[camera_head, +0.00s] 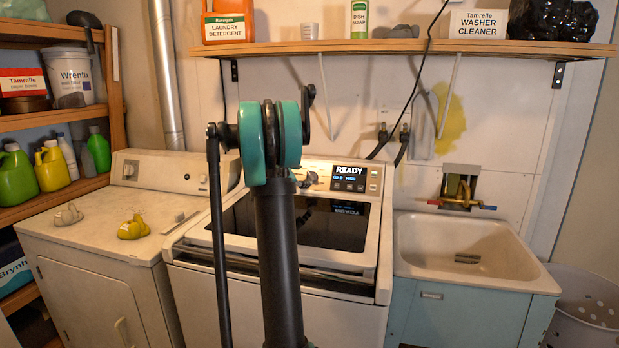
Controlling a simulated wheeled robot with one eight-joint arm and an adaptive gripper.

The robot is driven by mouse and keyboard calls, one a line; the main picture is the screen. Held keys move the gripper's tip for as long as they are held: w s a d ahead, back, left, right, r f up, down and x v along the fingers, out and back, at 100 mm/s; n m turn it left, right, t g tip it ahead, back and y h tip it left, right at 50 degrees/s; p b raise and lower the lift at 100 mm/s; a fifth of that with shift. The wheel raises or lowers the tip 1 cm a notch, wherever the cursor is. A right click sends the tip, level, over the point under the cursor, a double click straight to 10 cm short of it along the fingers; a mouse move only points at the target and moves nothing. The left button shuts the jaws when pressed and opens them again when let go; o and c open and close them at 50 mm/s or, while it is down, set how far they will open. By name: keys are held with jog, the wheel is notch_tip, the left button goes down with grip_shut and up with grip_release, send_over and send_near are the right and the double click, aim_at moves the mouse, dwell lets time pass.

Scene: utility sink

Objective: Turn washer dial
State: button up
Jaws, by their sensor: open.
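The white washer (376,262) stands in the middle, with a dark glass lid and a raised control panel at its back. A grey round dial (311,179) shows on the panel, just right of my arm and left of the lit display (349,179), which reads READY. My arm rises in front of the washer and covers the left part of its panel and lid. I cannot make out my gripper; no fingertips show, and whether anything touches the dial is not visible.
A white dryer (85,245) with yellow and beige items on top stands left. A utility sink (460,245) with a brass faucet stands right, beside a white basket (585,305). A wooden shelf (400,47) with bottles and boxes runs above the washer.

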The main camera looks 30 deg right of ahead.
aim_at(311, 176)
jog(key=shift+x, duration=3.2)
jog(key=c, duration=1.2)
